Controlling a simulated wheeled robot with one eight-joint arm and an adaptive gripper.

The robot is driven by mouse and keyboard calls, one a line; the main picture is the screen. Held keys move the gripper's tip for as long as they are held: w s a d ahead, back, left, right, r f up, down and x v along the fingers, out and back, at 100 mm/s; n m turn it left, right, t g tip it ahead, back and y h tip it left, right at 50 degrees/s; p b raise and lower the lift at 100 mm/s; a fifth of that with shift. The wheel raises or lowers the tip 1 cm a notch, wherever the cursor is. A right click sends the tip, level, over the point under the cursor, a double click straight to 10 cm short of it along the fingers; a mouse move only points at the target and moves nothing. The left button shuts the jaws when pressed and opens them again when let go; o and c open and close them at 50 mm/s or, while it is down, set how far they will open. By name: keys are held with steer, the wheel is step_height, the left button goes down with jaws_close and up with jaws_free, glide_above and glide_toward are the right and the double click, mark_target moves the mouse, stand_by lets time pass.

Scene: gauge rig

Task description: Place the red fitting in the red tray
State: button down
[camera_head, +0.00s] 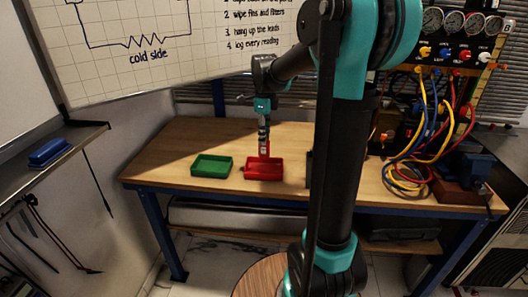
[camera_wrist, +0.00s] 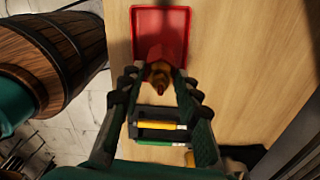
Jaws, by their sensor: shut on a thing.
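The red tray (camera_head: 263,174) lies on the wooden workbench, right of the green tray. In the wrist view the red tray (camera_wrist: 160,12) is at the top centre, just beyond my fingertips. In the head view my gripper (camera_head: 264,136) points down above the red tray. The fitting is small there, and I cannot tell whether it touches the tray.
The green tray (camera_head: 211,166) sits left of the red tray. Coloured hoses (camera_head: 425,150) and a blue vise (camera_head: 468,168) crowd the bench's right end. A wooden barrel (camera_wrist: 60,55) stands by the bench. The bench's left end is clear.

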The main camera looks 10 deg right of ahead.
mark_target(265, 150)
steer(key=shift+f, duration=3.45)
steer(key=c, duration=1.1)
jaws_free()
steer(key=shift+f, duration=0.1)
step_height(265, 150, up, 12)
steer(key=s+d+f+n+t, duration=0.3)
steer(key=s+f+n+t, duration=0.1)
steer(key=s+f+n, duration=1.5)
steer(key=s+n, duration=0.3)
steer(key=n, duration=0.1)
steer(key=shift+s+d, duration=0.15)
steer(key=shift+s, duration=0.1)
